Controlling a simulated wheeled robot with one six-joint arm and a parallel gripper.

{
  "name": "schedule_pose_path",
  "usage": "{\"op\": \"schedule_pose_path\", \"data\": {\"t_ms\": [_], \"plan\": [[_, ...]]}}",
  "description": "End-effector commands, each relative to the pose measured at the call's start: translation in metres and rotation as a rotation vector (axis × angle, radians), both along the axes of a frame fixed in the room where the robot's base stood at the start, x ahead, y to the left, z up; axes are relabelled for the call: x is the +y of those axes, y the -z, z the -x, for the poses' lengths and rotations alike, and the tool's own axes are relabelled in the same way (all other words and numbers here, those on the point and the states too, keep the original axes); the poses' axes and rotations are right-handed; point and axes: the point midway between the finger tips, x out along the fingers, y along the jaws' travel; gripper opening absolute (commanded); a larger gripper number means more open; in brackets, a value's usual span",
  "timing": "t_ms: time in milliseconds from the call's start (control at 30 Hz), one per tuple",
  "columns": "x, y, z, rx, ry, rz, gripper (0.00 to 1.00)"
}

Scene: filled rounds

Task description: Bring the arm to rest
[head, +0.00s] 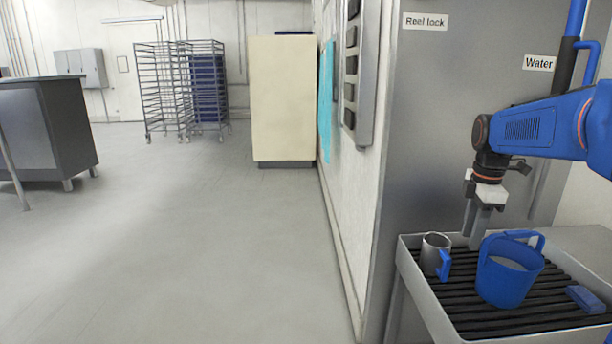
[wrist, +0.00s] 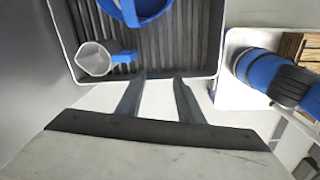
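My gripper (head: 478,228) hangs from my blue arm, pointing down over the back edge of the slatted tray (head: 428,300). In the wrist view its two fingers (wrist: 158,78) stand apart with nothing between them. A grey metal jug with a blue handle (head: 434,250) stands in the tray, left of my gripper in the head view; the wrist view also shows the jug (wrist: 93,58). A blue bucket (head: 505,285) with a grey filling and a raised handle stands in the tray to the right. My gripper touches neither.
A small blue block (head: 586,299) lies at the tray's right. A grey panel (head: 455,120) with "Reel lock" and "Water" labels stands behind the tray. Open floor (head: 200,240) lies left, with wire racks (head: 180,85), a cream cabinet (head: 283,100) and a dark counter (head: 45,130) beyond.

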Motion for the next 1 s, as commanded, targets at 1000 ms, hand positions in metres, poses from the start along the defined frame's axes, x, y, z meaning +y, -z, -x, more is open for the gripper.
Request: {"op": "schedule_pose_path", "data": {"t_ms": [1000], "plan": [[0.116,0.066,0.232,-0.289,1.157,-0.251,0.34]]}}
